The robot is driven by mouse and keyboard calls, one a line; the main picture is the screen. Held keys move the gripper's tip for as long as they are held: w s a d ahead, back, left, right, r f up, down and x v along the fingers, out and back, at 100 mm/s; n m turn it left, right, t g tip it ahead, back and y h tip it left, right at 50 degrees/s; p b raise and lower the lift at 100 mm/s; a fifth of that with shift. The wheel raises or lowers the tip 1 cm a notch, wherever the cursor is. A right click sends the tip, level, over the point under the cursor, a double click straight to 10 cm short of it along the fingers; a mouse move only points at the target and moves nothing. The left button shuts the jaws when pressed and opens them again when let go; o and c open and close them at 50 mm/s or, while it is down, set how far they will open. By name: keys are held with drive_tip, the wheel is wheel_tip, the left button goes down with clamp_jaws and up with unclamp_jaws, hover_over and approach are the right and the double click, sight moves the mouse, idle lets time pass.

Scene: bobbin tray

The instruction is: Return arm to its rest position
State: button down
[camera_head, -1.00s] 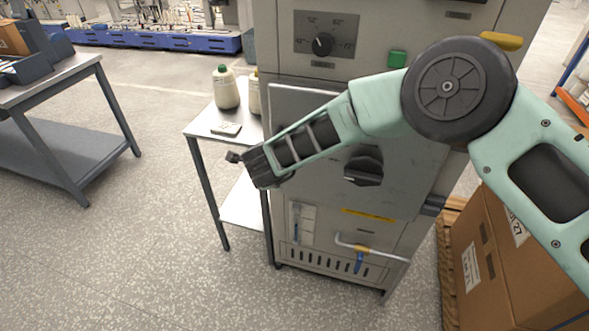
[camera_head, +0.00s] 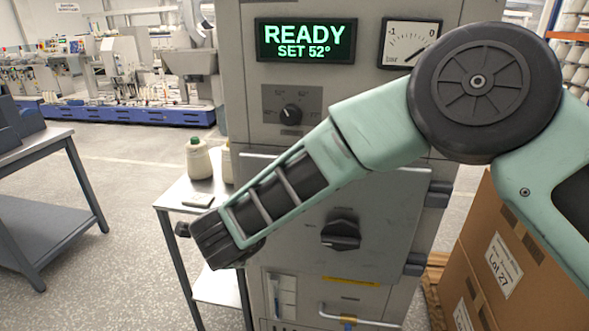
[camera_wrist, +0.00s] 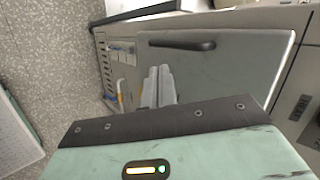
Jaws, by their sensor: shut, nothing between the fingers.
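My gripper (camera_wrist: 158,86) shows in the wrist view as two pale grey fingers side by side, shut and empty. In the head view my mint-green arm reaches across the front of a grey cabinet machine (camera_head: 385,225) and its wrist hangs at the left. The fingers are hidden there. The machine's display (camera_head: 306,41) reads READY, SET 52°. Its door (camera_head: 300,245) carries a black knob (camera_head: 341,232); the wrist view shows a grey panel (camera_wrist: 235,68) with a dark handle (camera_wrist: 182,44).
A small steel side table (camera_head: 172,196) stands left of the machine, with a cream bottle (camera_head: 198,160) on it. Brown cartons (camera_head: 490,255) stand at the right, close to my arm. A steel workbench (camera_head: 40,160) is at far left. Open floor lies between.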

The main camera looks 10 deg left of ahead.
drive_tip(key=s+d+r+n+g+y, duration=0.3)
drive_tip(key=s+d+r+n+y, duration=0.2)
drive_tip(key=s+r+n, duration=0.5)
drive_tip(key=s+d+n+g+h, duration=0.2)
drive_tip(key=s+d+n, duration=0.2)
drive_tip(key=d, duration=0.5)
drive_tip(key=s+d+n+g+h, duration=0.2)
drive_tip(key=s+d+n, duration=0.2)
drive_tip(key=d, duration=0.6)
drive_tip(key=s+d+n+g+h, duration=0.1)
drive_tip(key=s+d+n+h, duration=0.2)
drive_tip(key=s+d, duration=0.4)
drive_tip(key=d+n, duration=0.1)
drive_tip(key=d, duration=0.2)
drive_tip(key=shift+d+g, duration=0.2)
drive_tip(key=shift+g, duration=0.2)
drive_tip(key=shift+r, duration=0.1)
